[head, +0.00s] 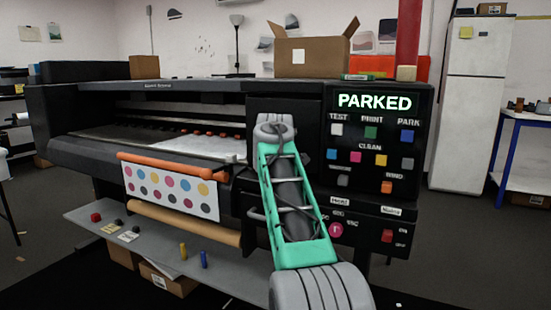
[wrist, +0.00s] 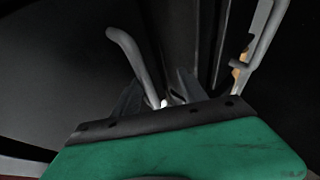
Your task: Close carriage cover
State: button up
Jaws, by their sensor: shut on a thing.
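The carriage cover looks to be the dark panel (head: 285,105) on the printer's front, left of the control panel, and my arm hides its middle and lower part. My gripper (wrist: 162,100) shows in the wrist view, with its dark fingers close together around the lower end of a grey bent bar handle (wrist: 132,57). The fingers are shut on this handle, though the exact contact is dark. In the head view my arm hides the gripper. A dark surface fills the left of the wrist view.
The control panel (head: 372,140) reads PARKED, with coloured buttons to the right of my arm. An orange roller (head: 170,166) with a dotted print hangs at left. A grey shelf (head: 100,222) below holds small blocks. A cardboard box (head: 305,57) stands on top of the printer.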

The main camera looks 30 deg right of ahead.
jog(key=shift+a+f, duration=0.15)
jog(key=shift+f, duration=0.1)
jog(key=p+v, duration=0.1)
jog(key=v, duration=0.6)
jog(key=shift+s+r+p, duration=0.3)
jog(key=shift+r+p, duration=0.1)
jog(key=shift+c, duration=0.5)
